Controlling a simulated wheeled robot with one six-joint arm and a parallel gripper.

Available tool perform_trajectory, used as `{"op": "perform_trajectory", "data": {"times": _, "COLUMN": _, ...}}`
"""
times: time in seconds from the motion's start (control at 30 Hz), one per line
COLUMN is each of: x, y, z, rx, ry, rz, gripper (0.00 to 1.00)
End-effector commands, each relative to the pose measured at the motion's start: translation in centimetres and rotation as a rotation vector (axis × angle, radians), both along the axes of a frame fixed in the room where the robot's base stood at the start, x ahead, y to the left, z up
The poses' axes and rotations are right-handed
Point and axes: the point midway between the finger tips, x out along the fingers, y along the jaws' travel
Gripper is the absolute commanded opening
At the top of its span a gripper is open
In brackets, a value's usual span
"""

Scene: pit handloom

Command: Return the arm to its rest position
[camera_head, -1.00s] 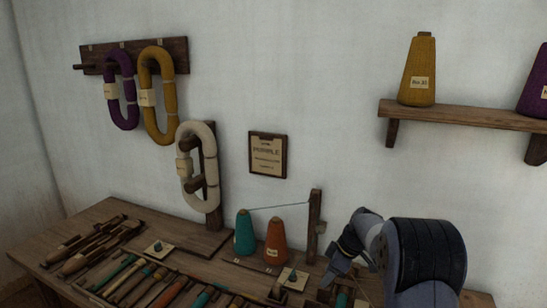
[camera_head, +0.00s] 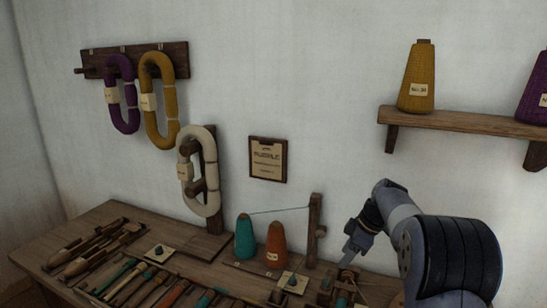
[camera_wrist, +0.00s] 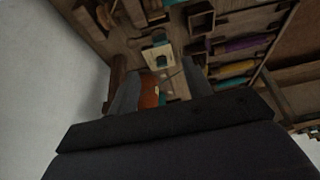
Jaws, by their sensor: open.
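My arm reaches in from the right in the head view. My gripper (camera_head: 350,252) hangs over the right part of the table, to the right of the wooden post. In the wrist view its two dark fingers (camera_wrist: 160,80) stand apart, with nothing held between them. The orange cone (camera_head: 276,245) shows between the fingers in the wrist view (camera_wrist: 148,92) but lies beyond them. My arm hides part of the table's right end.
The table (camera_head: 105,215) carries shuttles (camera_head: 90,249), a teal cone (camera_head: 245,237) and a wooden post (camera_head: 314,230). A shelf (camera_head: 460,121) with yellow and purple cones is on the wall above my arm. Skeins hang at left. The wall between is mostly clear.

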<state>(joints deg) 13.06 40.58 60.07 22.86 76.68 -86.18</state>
Motion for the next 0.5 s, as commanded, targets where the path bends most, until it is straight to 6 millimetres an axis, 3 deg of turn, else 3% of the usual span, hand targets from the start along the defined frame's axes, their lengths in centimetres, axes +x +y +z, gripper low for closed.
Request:
{"op": "perform_trajectory", "data": {"times": 0.03, "x": 0.1, "y": 0.6, "z": -1.8, "rx": 0.002, "ry": 0.008, "rz": 0.003, "gripper": 0.47}}
{"op": "perform_trajectory", "data": {"times": 0.5, "x": 1.4, "y": 4.1, "z": -10.6, "rx": 0.002, "ry": 0.007, "rz": 0.003, "gripper": 0.47}}
